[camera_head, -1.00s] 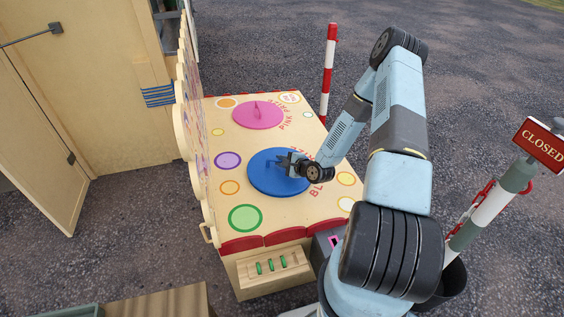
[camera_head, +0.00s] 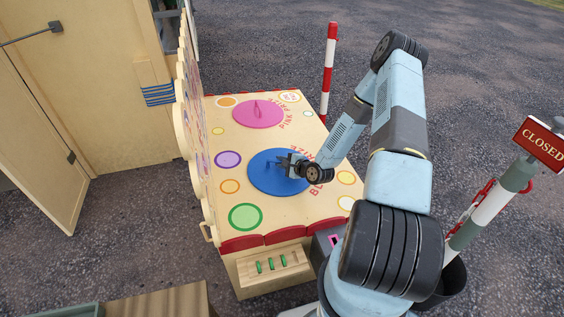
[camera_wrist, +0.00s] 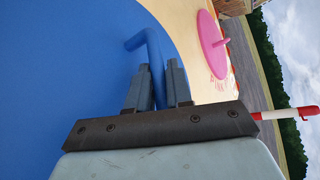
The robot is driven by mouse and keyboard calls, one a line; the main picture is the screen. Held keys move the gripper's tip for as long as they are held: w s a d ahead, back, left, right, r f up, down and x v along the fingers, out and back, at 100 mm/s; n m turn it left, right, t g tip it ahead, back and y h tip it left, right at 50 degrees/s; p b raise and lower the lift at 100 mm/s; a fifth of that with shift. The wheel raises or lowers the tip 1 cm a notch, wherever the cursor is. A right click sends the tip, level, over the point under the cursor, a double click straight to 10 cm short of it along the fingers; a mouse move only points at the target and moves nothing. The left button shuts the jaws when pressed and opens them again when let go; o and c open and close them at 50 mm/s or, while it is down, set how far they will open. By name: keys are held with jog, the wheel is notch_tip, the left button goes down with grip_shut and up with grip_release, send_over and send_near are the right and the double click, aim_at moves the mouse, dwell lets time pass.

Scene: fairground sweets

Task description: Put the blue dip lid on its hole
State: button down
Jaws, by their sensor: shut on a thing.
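The blue dip lid (camera_head: 267,180) is a flat round disc lying on or just above the cream stall top, left of my arm. In the wrist view the lid (camera_wrist: 60,70) fills the left side, with a bent blue handle (camera_wrist: 150,45) rising from it. My gripper (camera_head: 293,167) is over the lid's right part. In the wrist view my gripper (camera_wrist: 162,80) is shut on the blue handle, one finger on each side. The lid's hole does not show; the lid or my arm may cover it. I cannot tell whether the lid touches the top.
A pink lid (camera_head: 258,114) lies farther back on the spotted stall top (camera_head: 290,205). A scalloped board (camera_head: 190,130) stands along the left edge. A red-white post (camera_head: 328,70) stands behind right, and a CLOSED sign (camera_head: 541,143) at far right.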

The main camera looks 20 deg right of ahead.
jog(key=shift+f, duration=0.1)
jog(key=c, duration=0.9)
grip_release()
jog(key=shift+c, duration=0.2)
jog(key=v, duration=1.3)
jog(key=shift+s+d, duration=0.2)
jog(key=shift+s, duration=0.1)
